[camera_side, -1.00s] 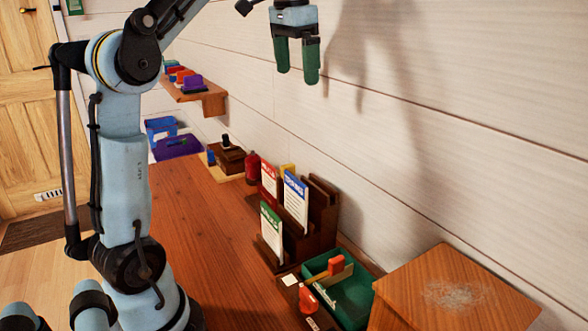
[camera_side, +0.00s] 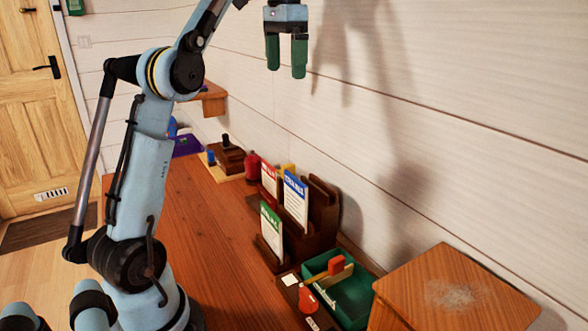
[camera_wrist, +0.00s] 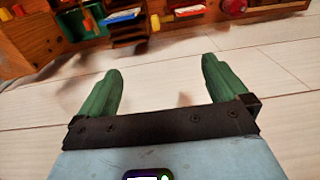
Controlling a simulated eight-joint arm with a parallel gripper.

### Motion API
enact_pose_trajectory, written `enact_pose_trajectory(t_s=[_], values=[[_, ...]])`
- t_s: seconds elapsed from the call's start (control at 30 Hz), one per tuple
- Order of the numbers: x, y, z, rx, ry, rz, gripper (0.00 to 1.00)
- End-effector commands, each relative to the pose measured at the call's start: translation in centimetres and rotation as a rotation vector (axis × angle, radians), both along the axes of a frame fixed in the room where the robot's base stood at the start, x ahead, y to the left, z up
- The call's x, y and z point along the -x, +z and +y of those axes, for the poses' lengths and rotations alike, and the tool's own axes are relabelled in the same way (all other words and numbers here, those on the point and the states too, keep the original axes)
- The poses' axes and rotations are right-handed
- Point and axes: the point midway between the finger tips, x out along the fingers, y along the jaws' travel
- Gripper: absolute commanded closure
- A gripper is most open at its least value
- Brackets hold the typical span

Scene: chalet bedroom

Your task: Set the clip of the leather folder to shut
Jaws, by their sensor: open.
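I cannot pick out a leather folder or its clip in either view. My gripper (camera_side: 286,66) hangs high in front of the white plank wall, well above the desk, with its green fingers pointing down. In the wrist view my gripper (camera_wrist: 160,70) has its two green fingers spread wide apart, with nothing between them and only wall planks behind.
The wooden desk (camera_side: 185,240) carries a dark stepped rack (camera_side: 322,215) with cards, a green tray (camera_side: 352,298), a red bottle (camera_side: 253,166) and a purple item (camera_side: 187,146). A wooden box (camera_side: 450,280) stands front right. A wall shelf (camera_side: 214,100) is partly hidden by my arm.

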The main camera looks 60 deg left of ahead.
Motion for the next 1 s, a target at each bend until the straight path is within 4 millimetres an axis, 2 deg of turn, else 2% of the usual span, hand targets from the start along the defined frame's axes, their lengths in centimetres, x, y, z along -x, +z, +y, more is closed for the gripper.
enact_pose_trajectory(t_s=[0.3,0.53,0.77,0.9,1.0], values=[[0.0,-0.1,0.2,0.002,0.0,0.004,0.0],[-0.4,-1.1,0.3,0.003,-0.001,0.005,0.34],[-1.0,-5.7,0.1,0.006,-0.001,0.011,0.69],[-0.7,-8.8,-0.3,0.008,-0.001,0.014,0.7],[-0.3,-10.4,-0.6,0.009,-0.001,0.016,0.7]])
